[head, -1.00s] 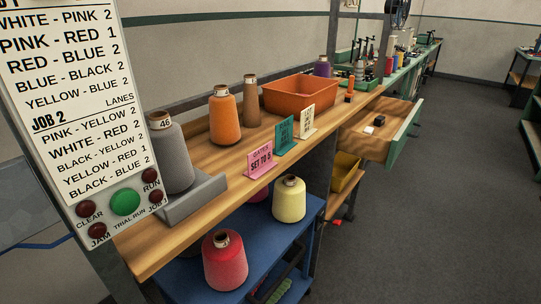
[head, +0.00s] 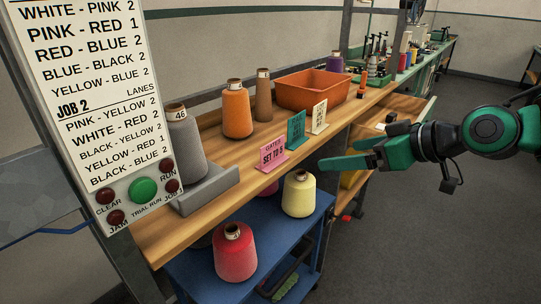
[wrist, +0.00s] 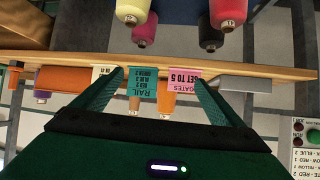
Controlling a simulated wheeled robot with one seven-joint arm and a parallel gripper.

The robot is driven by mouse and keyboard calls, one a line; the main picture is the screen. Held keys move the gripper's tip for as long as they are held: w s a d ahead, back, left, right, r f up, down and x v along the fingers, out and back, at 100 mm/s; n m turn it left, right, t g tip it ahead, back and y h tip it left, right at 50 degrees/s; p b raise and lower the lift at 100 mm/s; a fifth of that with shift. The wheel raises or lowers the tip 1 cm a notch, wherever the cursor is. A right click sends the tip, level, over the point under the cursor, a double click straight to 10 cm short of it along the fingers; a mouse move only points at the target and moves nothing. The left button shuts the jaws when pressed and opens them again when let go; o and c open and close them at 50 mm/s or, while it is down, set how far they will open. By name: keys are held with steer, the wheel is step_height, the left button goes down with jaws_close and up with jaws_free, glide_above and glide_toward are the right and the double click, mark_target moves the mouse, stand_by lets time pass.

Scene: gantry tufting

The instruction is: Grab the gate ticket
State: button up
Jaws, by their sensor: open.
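The pink gate ticket (head: 272,155), marked "GATES", stands upright on the front edge of the wooden shelf. It also shows upside down in the wrist view (wrist: 184,79), close to the right finger's tip. My gripper (head: 337,154) is open and empty, to the right of the ticket in the head view and apart from it. In the wrist view (wrist: 160,78), the teal ticket (wrist: 143,82) shows between the two fingers.
The teal ticket (head: 296,134) and a cream ticket (head: 319,116) stand close beside the pink one. An orange cone (head: 237,113), a grey cone (head: 186,143) and an orange bin (head: 313,90) are on the shelf. A yellow cone (head: 299,196) stands below.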

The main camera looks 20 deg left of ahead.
mark_target(274, 143)
steer(key=s+a+r+n+y, duration=0.2)
steer(key=a+r, duration=0.1)
steer(key=a, duration=0.5)
steer(key=shift+g, duration=0.4)
steer(key=shift+x, duration=5)
steer(key=shift+w, duration=0.1)
steer(key=c, duration=1.1)
